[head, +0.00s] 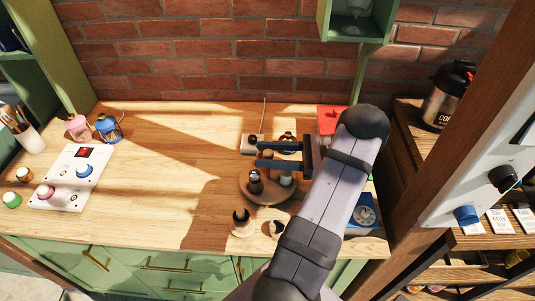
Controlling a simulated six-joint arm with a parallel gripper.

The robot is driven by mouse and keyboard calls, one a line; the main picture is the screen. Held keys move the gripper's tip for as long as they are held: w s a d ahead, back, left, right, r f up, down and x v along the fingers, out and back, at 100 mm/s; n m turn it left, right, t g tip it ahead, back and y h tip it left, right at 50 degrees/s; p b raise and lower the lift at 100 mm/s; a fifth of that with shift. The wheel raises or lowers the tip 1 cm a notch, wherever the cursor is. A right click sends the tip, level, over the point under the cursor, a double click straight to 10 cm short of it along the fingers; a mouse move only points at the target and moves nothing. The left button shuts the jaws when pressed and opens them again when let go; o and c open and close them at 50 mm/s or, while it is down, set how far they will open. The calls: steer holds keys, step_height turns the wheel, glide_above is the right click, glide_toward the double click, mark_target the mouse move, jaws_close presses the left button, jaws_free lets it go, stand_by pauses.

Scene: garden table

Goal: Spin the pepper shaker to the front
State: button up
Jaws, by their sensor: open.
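A round wooden turntable (266,199) stands on the right part of the wooden counter, with several small containers on it. A dark brown container with a lighter top (255,184) is at its front left. A pale container (286,179) is to the right of it. I cannot tell for sure which one is the pepper shaker. My gripper (259,156) reaches in from the right over the back of the turntable, its two dark fingers apart and pointing left. My gripper and arm hide the back and right parts of the turntable.
Two small cups, one pale (242,222) and one dark (277,229), stand in front of the turntable. A red object (328,119) and a blue device (365,213) are to the right. A white panel with knobs (68,180) lies left. The counter's middle is clear.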

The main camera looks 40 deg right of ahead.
steer(key=b+v, duration=0.2)
steer(key=v, duration=0.4)
steer(key=shift+f, duration=0.1)
steer(key=shift+s+d+b, duration=0.3)
steer(key=shift+s+d, duration=0.15)
steer(key=shift+r, duration=0.25)
steer(key=c, duration=0.7)
steer(key=shift+w+a+r+p, duration=0.1)
steer(key=shift+r+p, duration=0.2)
steer(key=shift+p, duration=0.05)
jaws_close()
step_height(320, 180, up, 11)
steer(key=w+a+n+g+h+p, duration=0.2)
steer(key=n+g+p, duration=0.1)
steer(key=n+p, duration=0.15)
steer(key=s+d+f+n+g+h, duration=0.3)
steer(key=d+f+n+h, duration=0.4)
steer(key=n, duration=1.1)
steer(key=d+f, duration=0.3)
steer(key=f, duration=0.1)
steer(key=shift+d+f+h, duration=0.15)
steer(key=shift+d+h, duration=0.1)
steer(key=shift+h, duration=0.05)
